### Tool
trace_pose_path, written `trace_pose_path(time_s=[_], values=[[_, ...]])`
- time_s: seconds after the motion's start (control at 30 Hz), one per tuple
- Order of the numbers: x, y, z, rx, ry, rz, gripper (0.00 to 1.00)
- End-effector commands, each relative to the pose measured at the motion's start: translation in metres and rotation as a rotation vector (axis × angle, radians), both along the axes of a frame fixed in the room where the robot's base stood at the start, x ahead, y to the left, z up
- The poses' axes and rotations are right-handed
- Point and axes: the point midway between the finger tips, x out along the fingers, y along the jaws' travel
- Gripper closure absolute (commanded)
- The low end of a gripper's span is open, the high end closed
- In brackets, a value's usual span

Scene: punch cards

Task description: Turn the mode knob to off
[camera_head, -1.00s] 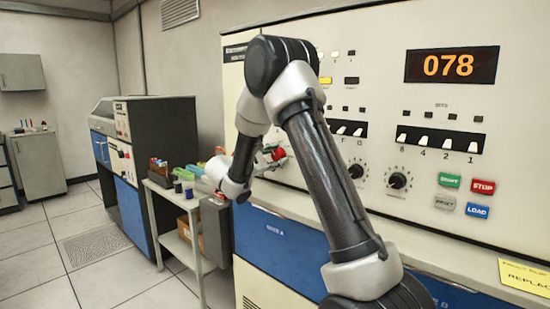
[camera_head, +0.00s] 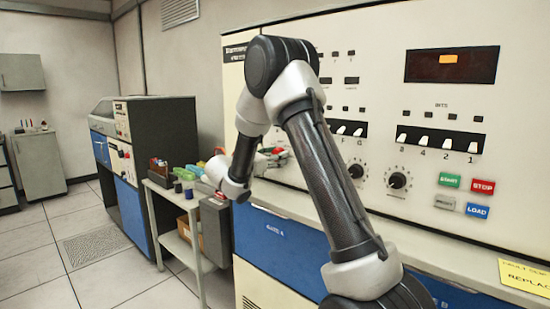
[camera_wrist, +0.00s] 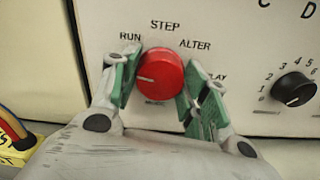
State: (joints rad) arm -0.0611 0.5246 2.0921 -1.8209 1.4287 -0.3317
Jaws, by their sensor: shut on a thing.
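The mode knob (camera_wrist: 160,72) is a round red knob on the cream panel in the wrist view. My gripper (camera_wrist: 160,80) is closed around it, with one green-padded finger at its left side and one at its right. RUN, STEP and ALTER are readable around the knob; a label ending in PLAY is partly covered by the right finger. No OFF label can be read; the left finger covers that side. In the head view only a bit of the red knob (camera_head: 279,151) shows beyond my wrist.
A black numbered knob (camera_wrist: 294,89) sits to the right. The panel also has a display (camera_head: 451,65) with one orange block, switches, and coloured buttons (camera_head: 466,195). A ledge runs below the panel. A cart (camera_head: 183,215) with small items stands at the left.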

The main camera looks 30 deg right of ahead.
Motion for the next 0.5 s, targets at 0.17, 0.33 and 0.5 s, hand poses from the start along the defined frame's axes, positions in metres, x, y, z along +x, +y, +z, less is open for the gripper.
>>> trace_pose_path(time_s=[0.17, 0.33, 0.5], values=[[-0.0002, 0.0002, -0.0006, -0.033, 0.093, 0.0, 0.79], [-0.0001, 0.0003, -0.0007, -0.053, 0.15, 0.0, 0.79], [-0.0001, 0.0003, -0.0007, -0.063, 0.176, 0.0, 0.79]])
